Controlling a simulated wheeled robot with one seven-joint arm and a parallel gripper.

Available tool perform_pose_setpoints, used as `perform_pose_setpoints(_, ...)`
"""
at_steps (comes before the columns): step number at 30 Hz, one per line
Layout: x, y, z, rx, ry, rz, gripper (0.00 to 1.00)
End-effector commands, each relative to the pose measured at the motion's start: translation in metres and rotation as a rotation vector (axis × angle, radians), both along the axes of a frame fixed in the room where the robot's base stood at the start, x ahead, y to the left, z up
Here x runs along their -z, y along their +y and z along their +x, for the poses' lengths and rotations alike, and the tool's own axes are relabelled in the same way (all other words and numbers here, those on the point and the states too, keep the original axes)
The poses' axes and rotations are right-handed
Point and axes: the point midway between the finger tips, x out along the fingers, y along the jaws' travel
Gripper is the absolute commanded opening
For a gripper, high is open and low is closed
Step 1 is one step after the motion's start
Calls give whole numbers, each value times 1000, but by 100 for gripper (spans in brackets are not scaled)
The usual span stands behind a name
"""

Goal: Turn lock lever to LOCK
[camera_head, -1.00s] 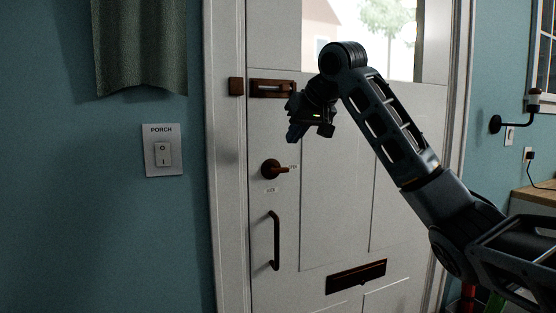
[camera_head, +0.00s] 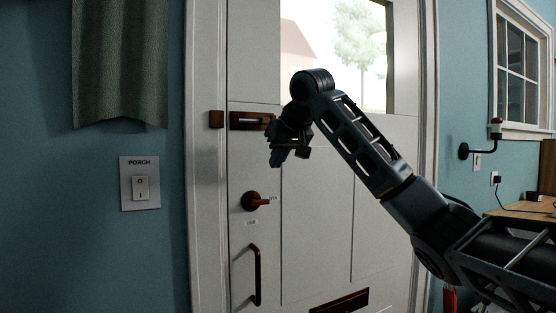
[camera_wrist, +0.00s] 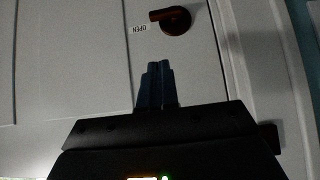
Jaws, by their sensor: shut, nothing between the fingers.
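The lock lever (camera_head: 254,201) is a brown round knob with a short arm on the white door (camera_head: 315,200). In the head view its arm points right, roughly level, towards a small label too small to read there. In the wrist view the lever (camera_wrist: 174,19) is at the top, its arm pointing left beside a label reading OPEN (camera_wrist: 139,28). A second small label (camera_head: 250,222) sits below the lever in the head view. My gripper (camera_head: 277,160) is shut and empty, above and slightly right of the lever. Its fingertips (camera_wrist: 160,66) in the wrist view are apart from the lever.
A brown slide bolt (camera_head: 250,121) is above the lever, close to my gripper. A dark pull handle (camera_head: 256,275) and a mail slot (camera_head: 340,301) are lower on the door. A PORCH switch (camera_head: 140,184) is on the wall at left. A wooden counter (camera_head: 525,212) is at right.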

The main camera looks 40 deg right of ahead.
Motion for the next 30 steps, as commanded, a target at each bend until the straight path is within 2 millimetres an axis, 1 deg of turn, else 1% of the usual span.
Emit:
perform_pose_setpoints(3, 17, -5, 16, 1, 4, 1, 0)
perform_pose_setpoints(10, 48, -13, 46, 2, 3, 0, 0)
perform_pose_setpoints(12, 60, -14, 46, 1, 3, -1, 0)
perform_pose_setpoints(15, 73, -13, 46, 0, 2, -1, 0)
perform_pose_setpoints(18, 81, -13, 46, 1, 0, -1, 0)
perform_pose_setpoints(22, 87, -12, 46, -1, 0, -1, 0)
perform_pose_setpoints(30, 88, -12, 46, -1, 0, -1, 0)
